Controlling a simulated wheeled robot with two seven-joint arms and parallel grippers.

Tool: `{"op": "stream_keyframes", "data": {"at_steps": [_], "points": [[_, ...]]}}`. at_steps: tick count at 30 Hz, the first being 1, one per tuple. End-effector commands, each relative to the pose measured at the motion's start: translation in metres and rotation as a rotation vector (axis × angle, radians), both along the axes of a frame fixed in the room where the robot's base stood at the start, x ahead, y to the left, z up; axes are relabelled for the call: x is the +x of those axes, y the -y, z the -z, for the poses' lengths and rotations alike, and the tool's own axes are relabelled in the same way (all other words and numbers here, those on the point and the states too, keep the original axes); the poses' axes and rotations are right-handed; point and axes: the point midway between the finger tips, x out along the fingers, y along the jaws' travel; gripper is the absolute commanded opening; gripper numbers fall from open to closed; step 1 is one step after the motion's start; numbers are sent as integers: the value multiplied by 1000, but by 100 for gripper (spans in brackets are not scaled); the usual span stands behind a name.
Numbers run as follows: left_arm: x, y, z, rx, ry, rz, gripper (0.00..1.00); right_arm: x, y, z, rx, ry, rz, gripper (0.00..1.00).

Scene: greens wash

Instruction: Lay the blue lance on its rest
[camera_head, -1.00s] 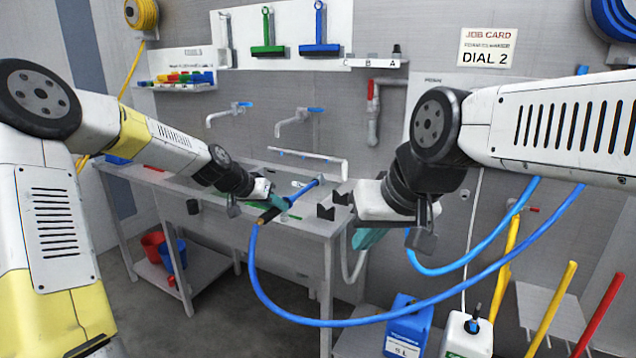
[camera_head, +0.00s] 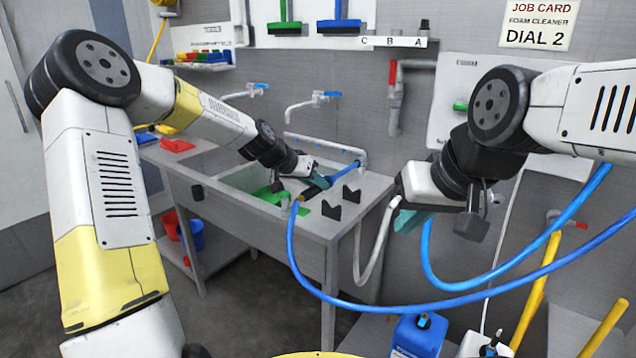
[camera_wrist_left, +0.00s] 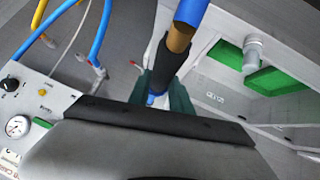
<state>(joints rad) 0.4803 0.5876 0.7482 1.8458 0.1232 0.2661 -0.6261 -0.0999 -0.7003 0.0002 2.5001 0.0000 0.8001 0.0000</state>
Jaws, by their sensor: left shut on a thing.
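My left gripper (camera_head: 318,181) is shut on the blue lance (camera_head: 346,171), above the right end of the sink bench. The lance is tilted across the picture, partly hidden by the gripper. Its brass and black hose end (camera_head: 297,205) points toward the front. In the left wrist view, the blue, brass and black length of the lance (camera_wrist_left: 180,40) runs between my teal fingers. The rest is two black notched blocks (camera_head: 332,210) on the bench top, just right of and below the lance in the picture. My right gripper (camera_head: 412,221) is right of the bench; its opening is unclear.
A blue hose (camera_head: 380,306) loops from the lance toward the right. The sink basin (camera_head: 235,178) holds a green object (camera_head: 270,194). A blue jug (camera_head: 418,335) stands at lower right.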

Motion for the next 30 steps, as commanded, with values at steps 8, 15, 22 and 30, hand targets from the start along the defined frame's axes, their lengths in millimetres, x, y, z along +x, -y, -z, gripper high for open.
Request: {"op": "stream_keyframes", "data": {"at_steps": [8,15,22,30], "points": [[0,0,14,0,13,-5,10,0,0,0,0,0,0,0],[0,0,38,0,12,-4,10,0,0,0,0,0,0,0],[-1,0,61,1,13,-4,10,0,0,0,0,0,0,0],[0,0,80,1,13,-4,10,0,0,0,0,0,0,0]]}}
